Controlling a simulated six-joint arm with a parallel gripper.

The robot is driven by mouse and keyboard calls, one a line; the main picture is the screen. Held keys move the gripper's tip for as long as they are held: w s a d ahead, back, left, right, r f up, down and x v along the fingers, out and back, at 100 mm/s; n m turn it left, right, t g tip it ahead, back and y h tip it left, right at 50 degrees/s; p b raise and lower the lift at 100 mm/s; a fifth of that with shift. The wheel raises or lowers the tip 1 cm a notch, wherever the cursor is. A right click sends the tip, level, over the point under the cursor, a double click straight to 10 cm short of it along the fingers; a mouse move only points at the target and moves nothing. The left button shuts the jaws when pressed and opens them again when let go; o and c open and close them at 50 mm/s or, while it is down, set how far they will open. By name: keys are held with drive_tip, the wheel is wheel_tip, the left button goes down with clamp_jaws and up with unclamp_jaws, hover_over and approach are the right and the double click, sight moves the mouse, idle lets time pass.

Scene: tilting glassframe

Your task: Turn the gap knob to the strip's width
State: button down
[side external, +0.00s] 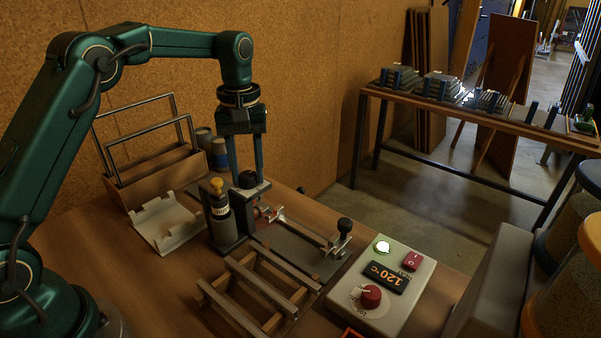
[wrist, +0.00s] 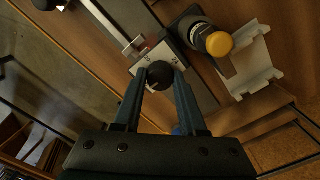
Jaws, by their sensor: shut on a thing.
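The gap knob is a round black knob (wrist: 159,74) on a pale plate with small dark marks (wrist: 145,55) in the wrist view. In the side view the knob (side external: 248,179) sits on top of a grey fixture at the back of the bench. My gripper (side external: 246,172) points straight down over it, with its two blue-grey fingers on either side of the knob. In the wrist view my gripper (wrist: 160,88) is shut on the knob. I cannot tell which piece is the strip.
A white bracket (side external: 165,223) and wire rack (side external: 150,165) lie further left. In front are a slatted wooden frame (side external: 262,290) and a control box (side external: 398,305) reading 120 °C with a red dial.

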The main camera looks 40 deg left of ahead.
sight(248, 174)
drive_tip(key=shift+c, duration=2.3)
unclamp_jaws()
drive_tip(key=shift+r, duration=2.6)
drive_tip(key=shift+r, duration=0.1)
